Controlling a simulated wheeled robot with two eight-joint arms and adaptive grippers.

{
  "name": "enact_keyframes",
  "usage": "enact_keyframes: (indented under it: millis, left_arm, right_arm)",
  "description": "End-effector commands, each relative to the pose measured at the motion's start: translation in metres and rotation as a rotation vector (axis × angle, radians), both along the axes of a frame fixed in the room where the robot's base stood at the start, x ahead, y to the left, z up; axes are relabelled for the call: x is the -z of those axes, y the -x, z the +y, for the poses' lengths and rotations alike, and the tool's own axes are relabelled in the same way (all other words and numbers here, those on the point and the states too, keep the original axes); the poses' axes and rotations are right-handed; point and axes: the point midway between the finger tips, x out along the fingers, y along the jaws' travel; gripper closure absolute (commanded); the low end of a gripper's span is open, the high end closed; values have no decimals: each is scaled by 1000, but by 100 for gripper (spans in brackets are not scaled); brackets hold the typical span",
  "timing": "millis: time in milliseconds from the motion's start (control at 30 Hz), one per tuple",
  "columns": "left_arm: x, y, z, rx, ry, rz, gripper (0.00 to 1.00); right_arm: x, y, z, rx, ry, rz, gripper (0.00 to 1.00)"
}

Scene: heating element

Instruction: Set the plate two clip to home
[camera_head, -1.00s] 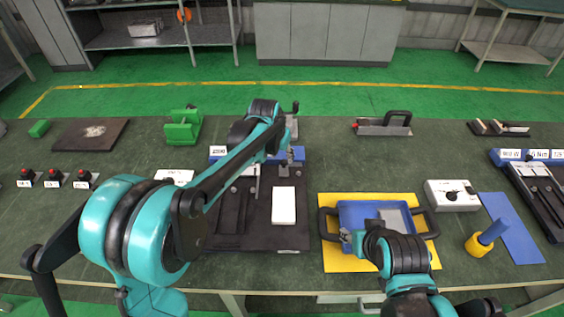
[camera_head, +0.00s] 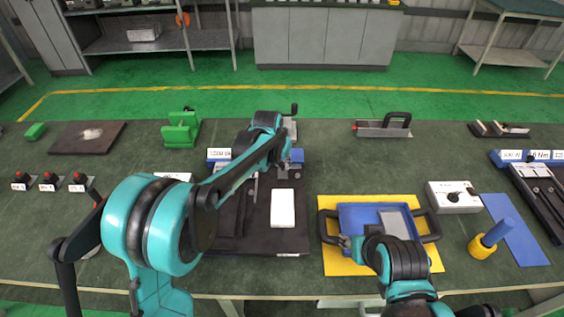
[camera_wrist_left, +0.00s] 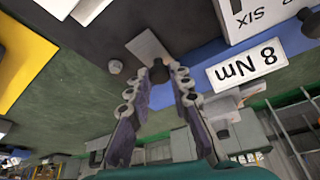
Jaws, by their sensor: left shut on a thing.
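The dark fixture plate (camera_head: 262,243) lies mid-table, with a blue bar (camera_head: 297,156) along its back. My left gripper (camera_head: 281,168) is over the back of the plate, near the bar. In the left wrist view its fingertips (camera_wrist_left: 165,76) are shut on a small dark knob (camera_wrist_left: 158,70) at the end of a grey metal strip, which I take to be the clip. Most of the knob is hidden between the fingers. My right gripper (camera_head: 347,241) is low at the left side of the blue tray; its jaws are too small to read.
A white block (camera_head: 283,208) lies on the fixture plate. The blue tray (camera_head: 345,215) with black handles sits on a yellow mat (camera_head: 333,262). A label reading 8 Nm (camera_wrist_left: 247,64) is beside the gripper. A crank-handled block (camera_head: 290,125) stands behind the bar.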

Motion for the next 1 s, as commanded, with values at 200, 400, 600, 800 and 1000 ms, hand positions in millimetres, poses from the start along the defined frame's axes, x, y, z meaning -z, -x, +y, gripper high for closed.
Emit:
enact_keyframes:
  millis: [200, 400, 600, 800, 1000]
  left_arm:
    - [-1, 36, -1, 2, 0, 1, 100]
    - [0, 54, 0, 1, 0, 2, 100]
    - [1, 55, 0, 1, -1, 4, 100]
    - [1, 55, 0, 1, -1, 3, 59]
    - [0, 54, 0, 1, 0, 2, 59]
  right_arm:
    - [-8, 0, 0, 0, 0, 0, 59]
    - [-10, 0, 0, 0, 0, 0, 59]
    - [-9, 0, 0, 0, 0, 0, 59]
    - [-9, 0, 0, 0, 0, 0, 59]
    - [-9, 0, 0, 0, 0, 0, 59]
